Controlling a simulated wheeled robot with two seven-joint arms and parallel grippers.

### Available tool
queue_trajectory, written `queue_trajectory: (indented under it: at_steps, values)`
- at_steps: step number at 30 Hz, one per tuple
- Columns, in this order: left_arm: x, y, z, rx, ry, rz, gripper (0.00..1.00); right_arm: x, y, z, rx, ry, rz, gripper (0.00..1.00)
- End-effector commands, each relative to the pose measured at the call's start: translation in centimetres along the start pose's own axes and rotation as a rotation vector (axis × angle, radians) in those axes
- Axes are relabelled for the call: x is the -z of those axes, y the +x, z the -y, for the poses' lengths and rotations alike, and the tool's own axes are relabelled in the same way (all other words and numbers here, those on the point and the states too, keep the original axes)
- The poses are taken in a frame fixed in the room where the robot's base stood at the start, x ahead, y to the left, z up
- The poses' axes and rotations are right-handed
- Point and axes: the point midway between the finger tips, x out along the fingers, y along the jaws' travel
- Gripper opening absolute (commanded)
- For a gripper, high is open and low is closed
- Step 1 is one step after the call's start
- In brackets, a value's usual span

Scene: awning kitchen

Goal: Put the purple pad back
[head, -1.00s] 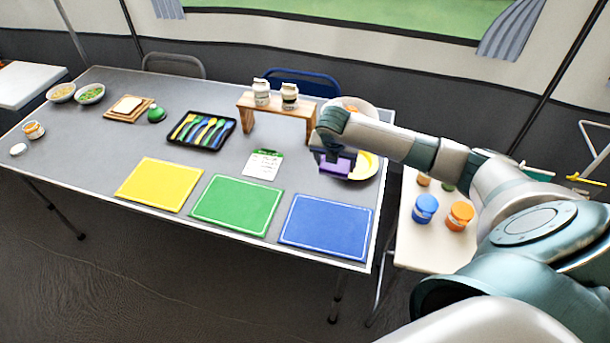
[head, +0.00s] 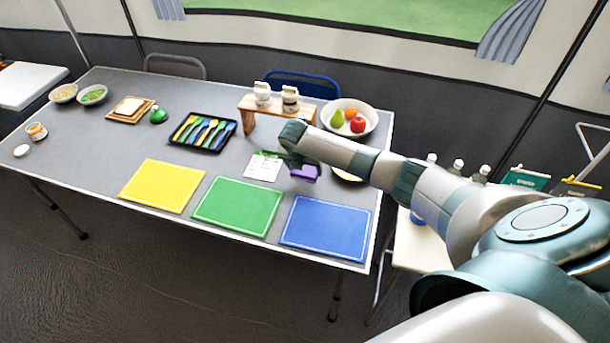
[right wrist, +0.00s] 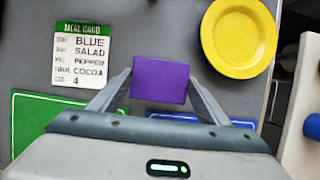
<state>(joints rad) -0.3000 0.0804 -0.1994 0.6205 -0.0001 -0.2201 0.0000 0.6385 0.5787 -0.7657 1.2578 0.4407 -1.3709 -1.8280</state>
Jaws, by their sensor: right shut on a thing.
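The purple pad (head: 305,172) is a small purple block. My right gripper (head: 298,166) is shut on it and holds it over the table, beside the meal card and behind the blue mat. In the right wrist view the purple pad (right wrist: 160,80) sits between the two fingertips (right wrist: 160,88). The meal card (right wrist: 83,55) lies to its left and a yellow plate (right wrist: 238,38) to its right. I cannot tell how high the pad is above the table. My left gripper is not in view.
Yellow (head: 162,186), green (head: 238,206) and blue (head: 327,228) mats lie along the front edge. A cutlery tray (head: 203,148), a wooden stand (head: 290,106) with two jars and a fruit bowl (head: 368,113) stand behind. A side table (head: 420,248) is at the right.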

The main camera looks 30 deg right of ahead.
Motion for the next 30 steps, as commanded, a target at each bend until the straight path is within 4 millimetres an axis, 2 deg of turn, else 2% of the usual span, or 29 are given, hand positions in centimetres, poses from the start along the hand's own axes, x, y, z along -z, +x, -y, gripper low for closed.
queue_trajectory:
  at_steps: [5,16,29,30]
  values:
    - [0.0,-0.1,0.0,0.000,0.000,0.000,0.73,0.1,0.2,0.0,0.001,0.000,-0.001,0.49]
    - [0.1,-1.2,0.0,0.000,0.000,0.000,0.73,1.5,3.5,0.1,0.001,0.001,-0.002,0.49]
    - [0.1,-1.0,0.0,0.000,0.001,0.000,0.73,1.7,4.0,0.1,0.000,0.000,0.000,0.49]
    - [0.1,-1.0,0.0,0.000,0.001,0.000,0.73,1.7,4.0,0.1,0.000,0.000,-0.001,0.72]
